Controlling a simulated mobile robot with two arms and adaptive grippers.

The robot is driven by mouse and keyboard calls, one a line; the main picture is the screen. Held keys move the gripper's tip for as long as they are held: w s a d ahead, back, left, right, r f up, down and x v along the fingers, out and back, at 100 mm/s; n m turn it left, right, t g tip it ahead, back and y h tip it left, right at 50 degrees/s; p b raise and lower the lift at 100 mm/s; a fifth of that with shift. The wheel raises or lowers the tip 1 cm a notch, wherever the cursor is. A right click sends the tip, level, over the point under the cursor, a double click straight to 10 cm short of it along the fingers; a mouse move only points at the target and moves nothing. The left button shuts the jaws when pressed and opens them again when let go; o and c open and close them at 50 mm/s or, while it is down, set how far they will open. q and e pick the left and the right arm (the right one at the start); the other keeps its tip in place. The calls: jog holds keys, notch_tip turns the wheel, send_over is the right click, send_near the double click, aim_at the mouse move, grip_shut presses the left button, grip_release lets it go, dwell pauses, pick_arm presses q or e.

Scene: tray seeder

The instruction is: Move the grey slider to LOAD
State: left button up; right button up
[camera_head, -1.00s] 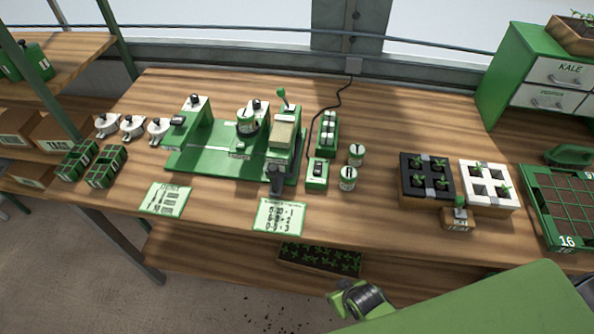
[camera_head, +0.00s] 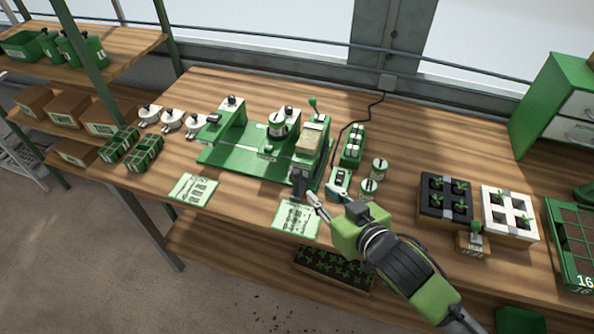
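The green seeder machine (camera_head: 245,165) stands on the wooden table, left of the middle. A dark grey part (camera_head: 298,182), which looks like the grey slider, sticks out at the front of its right-hand block; I cannot read a LOAD mark at this size. My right gripper (camera_head: 322,194) reaches in from the lower right, just right of this part. Its two fingers look spread apart with nothing between them. No clear contact with the grey part shows. My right gripper partly covers the small green switch box (camera_head: 340,180). My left gripper is not in view.
Two printed cards (camera_head: 193,189) (camera_head: 297,219) lie along the front edge. Small green-and-white tins (camera_head: 379,167) stand behind my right gripper. A black seedling tray (camera_head: 432,212) and a white one (camera_head: 494,221) are to the right. White funnel-like parts and green crates (camera_head: 145,152) are at left.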

aim_at(297, 173)
jog(key=x, duration=0.4)
jog(key=p+x, duration=0.1)
jog(key=x, duration=0.4)
jog(key=r+p+x, duration=0.1)
jog(key=x, duration=0.3)
jog(key=shift+w+a+f, duration=0.2)
jog(key=shift+w+a, duration=0.15)
jog(key=shift+a, duration=0.15)
grip_shut()
